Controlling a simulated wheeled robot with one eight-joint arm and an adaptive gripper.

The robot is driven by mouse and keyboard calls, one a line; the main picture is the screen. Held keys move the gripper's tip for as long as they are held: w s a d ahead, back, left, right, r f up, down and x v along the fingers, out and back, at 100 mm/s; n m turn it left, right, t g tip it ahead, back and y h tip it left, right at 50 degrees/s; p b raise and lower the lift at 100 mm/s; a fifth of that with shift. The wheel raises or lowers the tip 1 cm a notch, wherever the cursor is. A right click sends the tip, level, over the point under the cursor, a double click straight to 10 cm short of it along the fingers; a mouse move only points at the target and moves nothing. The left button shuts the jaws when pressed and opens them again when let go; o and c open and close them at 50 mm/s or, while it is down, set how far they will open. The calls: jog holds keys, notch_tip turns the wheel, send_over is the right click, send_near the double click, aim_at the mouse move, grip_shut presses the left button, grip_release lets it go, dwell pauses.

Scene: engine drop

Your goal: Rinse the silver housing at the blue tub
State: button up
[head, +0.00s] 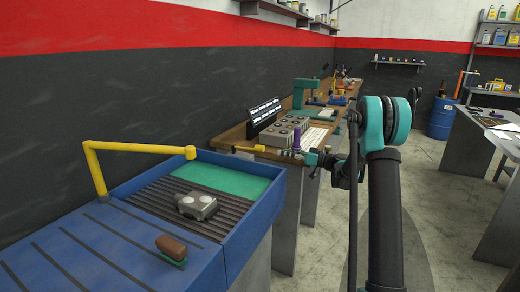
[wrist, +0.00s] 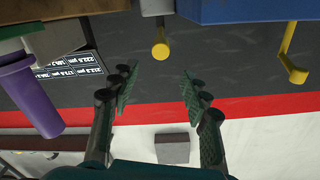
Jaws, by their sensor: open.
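The silver housing (head: 197,205) sits on the dark slatted rack inside the blue tub (head: 245,232), under the reach of the bent yellow spout (head: 97,170). The tub also shows at the top right of the wrist view (wrist: 240,10), with the spout (wrist: 288,58) beside it. My gripper (head: 303,155) is by the bench edge, right of the tub and apart from the housing. In the wrist view my gripper (wrist: 158,84) is open and empty. A yellow round-ended piece (wrist: 160,46) shows beyond and between its fingertips, apart from them. The housing is not visible there.
A brown-backed brush (head: 171,247) lies on the tub's front ledge. The wooden bench (head: 232,137) behind my gripper carries grey blocks (head: 277,134) and a purple cylinder (head: 297,138), which is close to my gripper in the wrist view (wrist: 28,98).

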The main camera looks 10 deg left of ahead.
aim_at(264, 149)
jog(key=x, duration=1.3)
jog(key=shift+a, duration=0.1)
jog(key=shift+c, duration=0.6)
grip_shut()
